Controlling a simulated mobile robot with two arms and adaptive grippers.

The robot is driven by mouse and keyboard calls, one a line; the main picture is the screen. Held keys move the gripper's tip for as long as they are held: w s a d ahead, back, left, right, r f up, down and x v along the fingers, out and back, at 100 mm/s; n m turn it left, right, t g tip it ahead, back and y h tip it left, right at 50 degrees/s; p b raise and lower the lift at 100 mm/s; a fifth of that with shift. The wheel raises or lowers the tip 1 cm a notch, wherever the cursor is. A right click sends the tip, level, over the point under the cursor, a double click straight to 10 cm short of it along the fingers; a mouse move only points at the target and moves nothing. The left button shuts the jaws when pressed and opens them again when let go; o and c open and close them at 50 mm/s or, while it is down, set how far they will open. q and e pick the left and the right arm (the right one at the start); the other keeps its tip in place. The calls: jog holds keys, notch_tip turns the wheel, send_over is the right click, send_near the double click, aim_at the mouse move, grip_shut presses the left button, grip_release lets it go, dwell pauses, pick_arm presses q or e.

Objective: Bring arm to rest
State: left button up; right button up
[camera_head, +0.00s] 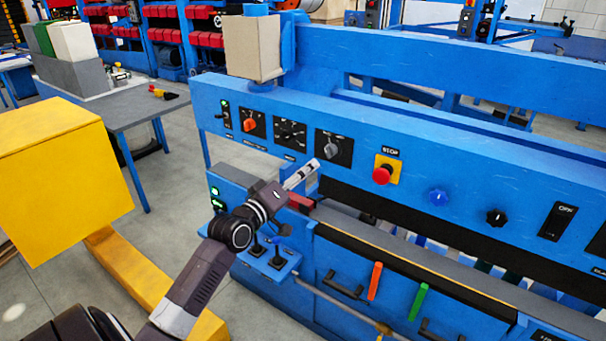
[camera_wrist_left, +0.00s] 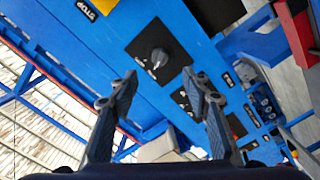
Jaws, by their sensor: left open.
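My left arm reaches from the bottom left in the head view. My left gripper (camera_head: 312,166) is close in front of the blue machine panel (camera_head: 470,160), just below and left of a grey rotary knob (camera_head: 331,149). In the left wrist view the two fingers of my left gripper (camera_wrist_left: 163,92) are apart, with nothing between them. The grey knob (camera_wrist_left: 158,57) shows beyond the fingertips on its black plate. Whether the fingers touch the panel cannot be told. My right gripper is not in view.
The panel also carries a red stop button (camera_head: 381,175), a blue button (camera_head: 438,197), a black knob (camera_head: 496,217) and an orange-red knob (camera_head: 249,125). Below are joysticks (camera_head: 277,259) and orange and green handles (camera_head: 375,281). A yellow block (camera_head: 65,180) stands left; a grey table (camera_head: 140,105) is behind.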

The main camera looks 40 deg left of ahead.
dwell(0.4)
pick_arm(q)
jog(key=s+f+m+g, duration=0.25)
jog(key=f+g, duration=0.25)
jog(key=f, duration=2.1)
jog(key=s+d+f+m+g, duration=0.1)
jog(key=s+d+f+g, duration=0.1)
jog(key=s+f, duration=0.45)
jog(key=s+d+f+m+g, duration=0.1)
jog(key=s+d+f, duration=0.2)
jog(key=f, duration=0.7)
jog(key=s+d+f+m+g+b, duration=0.1)
jog(key=s+d+f+m+g, duration=0.35)
jog(key=s+f, duration=0.8)
jog(key=s+d+f+m+g, duration=0.1)
jog(key=s+d+f+g, duration=0.1)
jog(key=s+d+f, duration=1.05)
jog(key=s+a+f+m+g+h, duration=0.1)
jog(key=s+m+g, duration=0.1)
jog(key=s, duration=1.4)
jog(key=shift+s+f+m, duration=0.3)
jog(key=shift+s+m, duration=0.1)
jog(key=shift+m, duration=0.2)
jog(key=shift+a+g, duration=0.1)
jog(key=shift+g, duration=0.15)
